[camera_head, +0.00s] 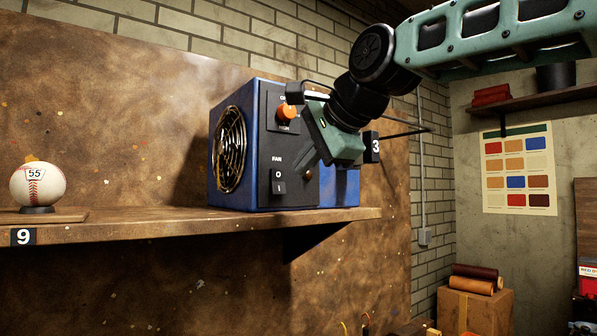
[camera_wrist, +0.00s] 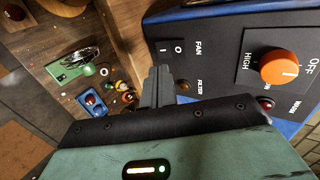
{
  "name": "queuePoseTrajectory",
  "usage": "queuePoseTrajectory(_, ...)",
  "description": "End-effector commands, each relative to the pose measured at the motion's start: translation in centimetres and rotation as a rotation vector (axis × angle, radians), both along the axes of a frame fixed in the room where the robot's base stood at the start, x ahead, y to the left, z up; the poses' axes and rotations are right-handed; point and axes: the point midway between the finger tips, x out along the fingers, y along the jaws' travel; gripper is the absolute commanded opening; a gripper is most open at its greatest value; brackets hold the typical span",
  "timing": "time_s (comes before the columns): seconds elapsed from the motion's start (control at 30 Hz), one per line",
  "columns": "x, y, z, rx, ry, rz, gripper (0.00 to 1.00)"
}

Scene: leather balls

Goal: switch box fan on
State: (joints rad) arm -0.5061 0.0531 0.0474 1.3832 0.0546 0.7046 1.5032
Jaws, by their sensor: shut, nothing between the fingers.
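The box fan (camera_head: 233,150) is a blue box on the shelf with a round grille on its left face. Its black front panel carries a rocker switch (camera_head: 279,182) marked FAN, 0 and I; the switch also shows in the wrist view (camera_wrist: 172,48). I cannot tell which side is pressed. An orange knob (camera_head: 286,113) sits above, with OFF and HIGH around it in the wrist view (camera_wrist: 281,68). My gripper (camera_wrist: 158,76) is shut and empty, in front of the panel near the FILTER lamp (camera_wrist: 183,86), beside the switch. Contact is not visible.
The wooden shelf (camera_head: 190,224) holds a baseball (camera_head: 38,184) on a stand at the left, with free room between. A colour chart (camera_head: 517,170) hangs on the right wall. Below, the wrist view shows a workbench with a green tool (camera_wrist: 76,67) and small parts.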

Motion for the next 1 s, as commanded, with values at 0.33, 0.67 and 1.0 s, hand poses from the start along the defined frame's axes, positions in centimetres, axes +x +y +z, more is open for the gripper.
queuePoseTrajectory(0.33,-3.5,-2.4,2.7,0.001,-0.003,-0.001,0.00)
queuePoseTrajectory(0.67,-5.5,-3.8,4.6,0.000,0.001,-0.001,0.00)
queuePoseTrajectory(1.0,-5.6,-3.9,4.7,-0.001,0.002,-0.001,0.00)
